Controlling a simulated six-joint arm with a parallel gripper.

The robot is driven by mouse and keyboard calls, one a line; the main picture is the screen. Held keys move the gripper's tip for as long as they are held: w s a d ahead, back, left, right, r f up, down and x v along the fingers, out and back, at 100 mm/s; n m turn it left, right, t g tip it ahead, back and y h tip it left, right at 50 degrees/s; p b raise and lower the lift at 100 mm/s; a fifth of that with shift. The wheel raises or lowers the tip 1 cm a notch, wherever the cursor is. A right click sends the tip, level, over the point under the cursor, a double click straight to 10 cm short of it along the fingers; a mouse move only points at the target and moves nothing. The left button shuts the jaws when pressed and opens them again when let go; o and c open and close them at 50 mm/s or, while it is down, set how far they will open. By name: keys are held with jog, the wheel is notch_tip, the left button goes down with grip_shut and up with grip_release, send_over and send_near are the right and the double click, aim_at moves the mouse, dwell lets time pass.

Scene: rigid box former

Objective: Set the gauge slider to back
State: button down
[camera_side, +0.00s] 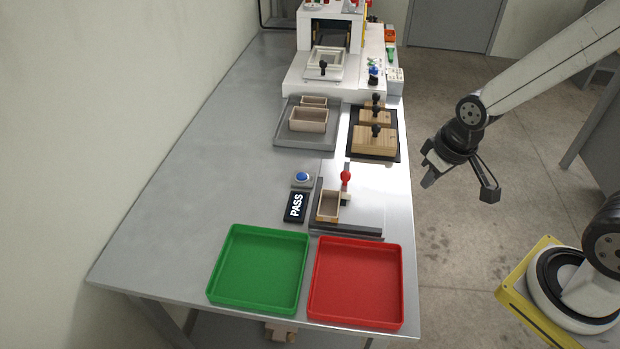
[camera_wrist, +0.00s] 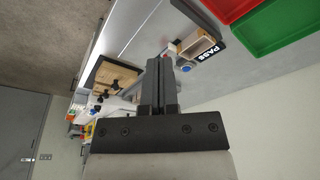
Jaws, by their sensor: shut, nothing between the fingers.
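The gauge (camera_side: 362,222) is a dark-edged metal fixture on the bench, behind the red tray. Its slider carries a red ball knob (camera_side: 346,176) and stands behind and to the right of a small open tan box (camera_side: 328,205) in the gauge. Whether the slider touches the box is unclear. My gripper (camera_side: 430,180) is shut and empty, held off the right edge of the bench, apart from the gauge. Its fingers are together in the wrist view (camera_wrist: 160,62).
A green tray (camera_side: 225,265) and a red tray (camera_side: 399,285) stand at the front edge. A PASS sign (camera_side: 296,206) and blue button (camera_side: 302,177) sit left of the gauge. Wooden blocks with black knobs (camera_side: 374,140) and a white machine (camera_side: 300,82) stand behind. The bench's left side is clear.

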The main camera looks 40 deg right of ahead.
jog(key=shift+c, duration=2.2)
grip_release()
jog(key=shift+w, duration=0.25)
jog(key=shift+o, duration=0.6)
jog(key=w+f+g, duration=0.1)
jog(key=w, duration=1)
jog(key=shift+w+d+f, duration=0.15)
jog(key=shift+w+f, duration=0.1)
jog(key=shift+f, duration=0.15)
jog(key=g, duration=0.1)
send_over(346, 172)
jog(key=f, duration=0.4)
jog(key=s+f, duration=0.1)
jog(key=f, duration=0.1)
jog(key=shift+w+f+g, duration=0.3)
jog(key=shift+w, duration=0.2)
jog(key=shift+f, duration=3.9)
